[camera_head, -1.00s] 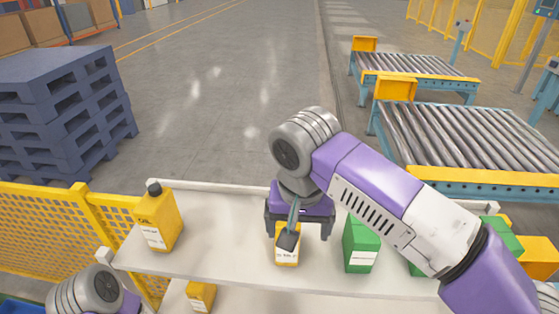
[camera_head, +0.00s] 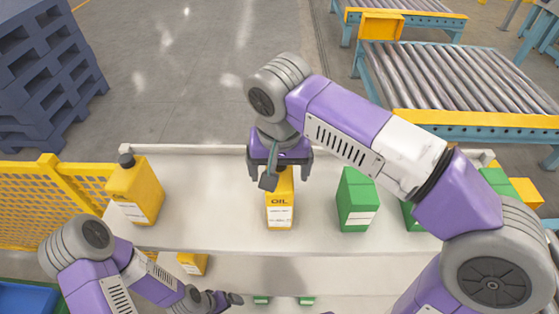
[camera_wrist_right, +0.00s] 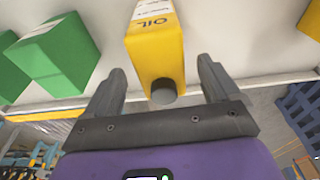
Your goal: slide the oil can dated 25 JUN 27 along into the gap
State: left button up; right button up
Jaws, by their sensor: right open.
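A yellow oil can (camera_head: 280,208) with a white label stands upright in the middle of the upper shelf; its date is too small to read. Another yellow oil can (camera_head: 136,192) with a dark cap stands at the shelf's left end. My right gripper (camera_head: 279,172) is open at the top of the middle can. In the right wrist view that can (camera_wrist_right: 154,45) has its cap between the two spread fingers (camera_wrist_right: 161,75), with room on both sides. My left gripper (camera_head: 222,299) is low at the front, below the upper shelf; its jaws are unclear.
On the upper shelf (camera_head: 200,215), a green can (camera_head: 357,200) stands right of the middle can, with more green and yellow cans at the right end. Bare shelf lies either side of the middle can. A lower shelf holds a yellow can (camera_head: 193,263) and green ones.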

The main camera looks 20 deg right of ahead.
pick_arm(q)
jog(key=shift+f, duration=0.3)
pick_arm(e)
jog(key=f, duration=0.4)
jog(key=shift+w, duration=0.35)
pick_arm(q)
jog(key=shift+w, duration=0.1)
pick_arm(e)
jog(key=shift+c, duration=0.3)
